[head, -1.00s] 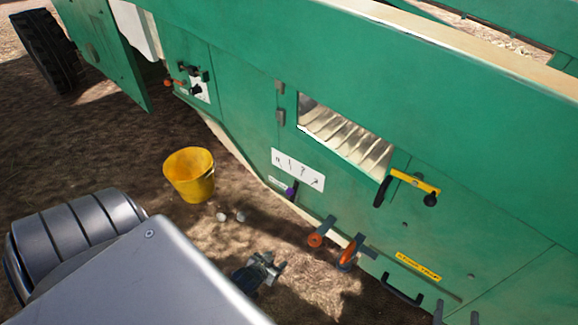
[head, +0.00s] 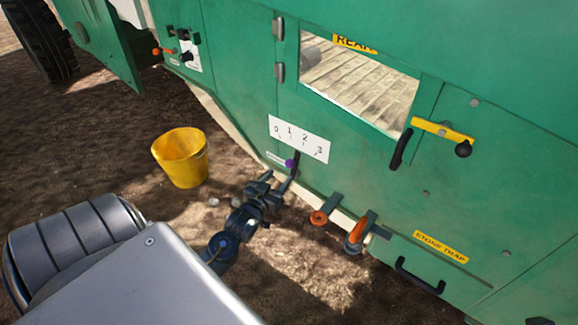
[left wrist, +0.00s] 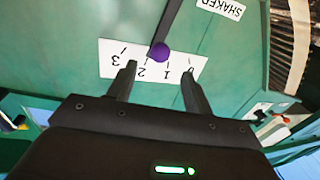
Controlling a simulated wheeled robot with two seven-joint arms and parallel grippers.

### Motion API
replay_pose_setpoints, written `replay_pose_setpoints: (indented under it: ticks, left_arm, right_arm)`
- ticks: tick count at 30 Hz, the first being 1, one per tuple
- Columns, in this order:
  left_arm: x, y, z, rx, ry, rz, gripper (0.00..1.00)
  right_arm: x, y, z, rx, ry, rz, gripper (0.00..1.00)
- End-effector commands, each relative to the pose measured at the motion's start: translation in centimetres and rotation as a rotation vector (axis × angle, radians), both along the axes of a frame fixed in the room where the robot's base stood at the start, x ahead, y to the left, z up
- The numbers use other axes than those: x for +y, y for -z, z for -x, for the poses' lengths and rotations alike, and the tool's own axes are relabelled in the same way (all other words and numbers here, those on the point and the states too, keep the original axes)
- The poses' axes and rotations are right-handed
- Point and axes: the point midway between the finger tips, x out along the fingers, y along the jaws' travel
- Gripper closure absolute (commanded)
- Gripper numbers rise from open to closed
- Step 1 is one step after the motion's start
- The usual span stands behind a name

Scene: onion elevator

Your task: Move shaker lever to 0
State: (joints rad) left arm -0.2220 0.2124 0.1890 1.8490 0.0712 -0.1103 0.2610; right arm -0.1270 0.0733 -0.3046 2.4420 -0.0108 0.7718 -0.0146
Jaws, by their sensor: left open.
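The shaker lever is a dark rod with a purple knob (left wrist: 160,50), on the green machine side; the knob also shows in the head view (head: 289,163). A white scale plate (left wrist: 112,55) marked 0 to 3 lies by it; it also shows in the head view (head: 316,147). In the left wrist view the knob shows between marks 1 and 2, with 0 at the right. My left gripper (head: 279,183) is open in front of the lever. In the wrist view its fingers (left wrist: 160,72) flank the knob in the picture; I see no contact. My right gripper is out of view.
A yellow bucket (head: 182,158) stands on the ground left of the lever. Orange-handled levers (head: 319,217) and a black handle (head: 420,275) below the stone trap label (head: 441,247) stick out to the right.

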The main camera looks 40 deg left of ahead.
Motion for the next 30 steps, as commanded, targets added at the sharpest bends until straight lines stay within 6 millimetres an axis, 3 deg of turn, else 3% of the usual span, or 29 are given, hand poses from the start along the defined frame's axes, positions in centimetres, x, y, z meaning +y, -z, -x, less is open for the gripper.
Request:
replay_pose_setpoints:
  ticks: [6, 13, 26, 30]
  left_arm:
    - [0.9, 0.4, -4.3, -0.002, 0.000, -0.001, 0.49]
    - [1.5, 0.3, -7.3, 0.000, 0.001, -0.001, 0.49]
    - [1.7, 0.1, -8.2, 0.001, 0.001, -0.001, 0.49]
    - [1.7, 0.1, -8.1, 0.001, 0.001, -0.001, 0.67]
  right_arm:
    - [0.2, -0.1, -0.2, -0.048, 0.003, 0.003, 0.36]
    - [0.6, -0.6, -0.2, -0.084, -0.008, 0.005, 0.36]
    - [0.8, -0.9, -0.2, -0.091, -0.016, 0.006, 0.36]
    - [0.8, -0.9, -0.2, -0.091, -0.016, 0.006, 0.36]
